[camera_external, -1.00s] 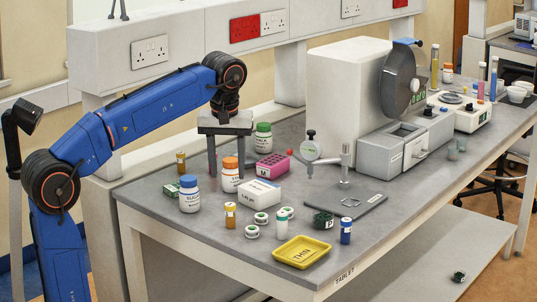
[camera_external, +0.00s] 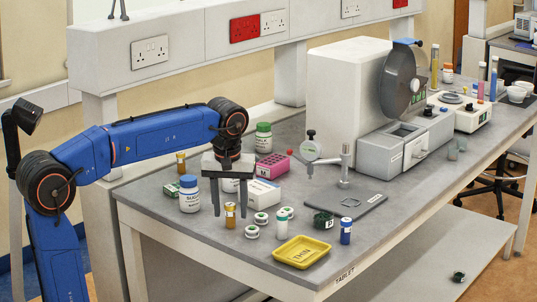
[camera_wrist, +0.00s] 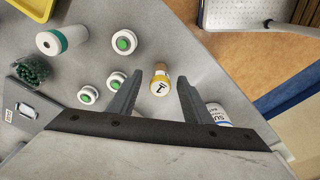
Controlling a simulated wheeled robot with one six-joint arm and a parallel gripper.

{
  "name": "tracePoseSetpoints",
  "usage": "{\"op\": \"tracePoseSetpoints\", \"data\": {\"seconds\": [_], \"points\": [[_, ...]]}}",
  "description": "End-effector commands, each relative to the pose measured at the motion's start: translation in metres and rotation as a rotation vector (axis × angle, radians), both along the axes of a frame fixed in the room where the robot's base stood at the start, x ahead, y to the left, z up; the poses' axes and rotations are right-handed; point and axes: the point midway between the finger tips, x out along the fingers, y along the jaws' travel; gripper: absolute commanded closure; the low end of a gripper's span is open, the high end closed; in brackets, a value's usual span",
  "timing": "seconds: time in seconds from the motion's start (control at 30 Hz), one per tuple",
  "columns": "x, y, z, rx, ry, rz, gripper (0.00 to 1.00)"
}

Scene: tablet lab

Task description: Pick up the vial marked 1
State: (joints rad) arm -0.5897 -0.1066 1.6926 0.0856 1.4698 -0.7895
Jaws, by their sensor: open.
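The vial marked 1 is a small amber vial with a white label, upright near the front left of the bench in the external view (camera_external: 230,217). My gripper (camera_external: 230,210) is open and empty, fingers pointing down at the vial. In the wrist view my gripper (camera_wrist: 159,80) frames it. I cannot tell exactly how far the fingertips are above the bench.
A blue-capped white bottle (camera_external: 190,196) stands just left of the gripper. Green-topped white discs (camera_external: 261,218), a white vial (camera_external: 282,222) and a yellow tray (camera_external: 301,251) lie to the right. A white box (camera_external: 263,193) is behind. Another amber vial (camera_external: 181,163) stands farther back.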

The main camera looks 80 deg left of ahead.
Motion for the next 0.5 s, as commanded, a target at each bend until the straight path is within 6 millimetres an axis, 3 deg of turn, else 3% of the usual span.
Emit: {"op": "tracePoseSetpoints", "data": {"seconds": [0.3, 0.47, 0.5], "points": [[0.0, 0.0005, -0.0042, 0.0, 0.0, 0.0, 0.57], [0.0, 0.0006, -0.0041, 0.0, 0.0, 0.0, 0.96], [0.0, 0.0006, -0.0041, 0.0, 0.0, 0.0, 0.99]]}}
